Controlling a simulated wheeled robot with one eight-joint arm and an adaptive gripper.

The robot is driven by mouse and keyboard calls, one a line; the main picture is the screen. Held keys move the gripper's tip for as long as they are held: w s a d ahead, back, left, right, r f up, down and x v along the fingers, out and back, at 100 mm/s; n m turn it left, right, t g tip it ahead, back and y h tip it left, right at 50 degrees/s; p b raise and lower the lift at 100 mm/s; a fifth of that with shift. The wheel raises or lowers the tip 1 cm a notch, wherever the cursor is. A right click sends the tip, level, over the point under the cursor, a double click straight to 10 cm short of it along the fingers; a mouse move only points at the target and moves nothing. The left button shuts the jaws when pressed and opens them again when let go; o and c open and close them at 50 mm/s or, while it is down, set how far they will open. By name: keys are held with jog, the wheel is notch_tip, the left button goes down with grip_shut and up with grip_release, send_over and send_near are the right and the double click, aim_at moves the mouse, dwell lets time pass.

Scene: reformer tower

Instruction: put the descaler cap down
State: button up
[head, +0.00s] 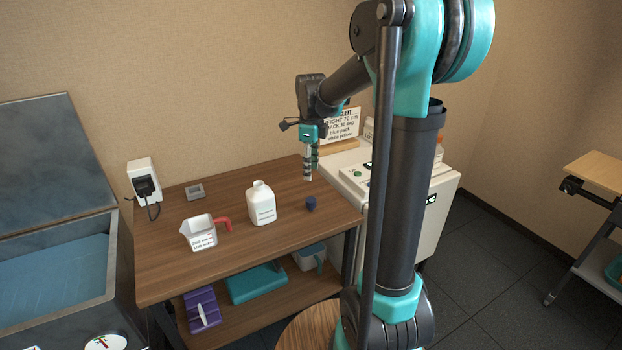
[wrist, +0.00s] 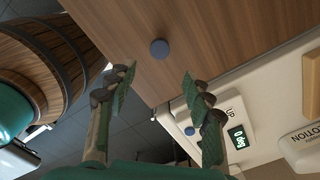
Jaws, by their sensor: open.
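The descaler cap (head: 311,203) is a small dark blue cap on the wooden table, right of the white descaler bottle (head: 262,204), whose neck is uncapped. The cap also shows in the wrist view (wrist: 159,48) as a blue disc on the wood near the table edge. My gripper (head: 308,178) hangs above the right part of the table, fingers down. In the wrist view my gripper (wrist: 158,80) is open, its two green fingers wide apart with nothing between them. The cap lies beyond the fingertips, apart from them.
A white scoop with a red handle (head: 199,233) stands left of the bottle. A small grey square (head: 194,192) and a white wall device (head: 143,180) are at the back left. A white machine (head: 436,190) borders the table's right side. Several items fill the lower shelf (head: 270,310).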

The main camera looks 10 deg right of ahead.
jog(key=s+d+f+n+t, duration=0.2)
jog(key=s+f+n, duration=0.4)
jog(key=s+n, duration=0.5)
jog(key=s+d+f+n+t, duration=0.2)
jog(key=s+f+n, duration=0.4)
jog(key=s+n, duration=0.5)
jog(key=shift+f+n, duration=0.15)
jog(key=shift+n, duration=0.55)
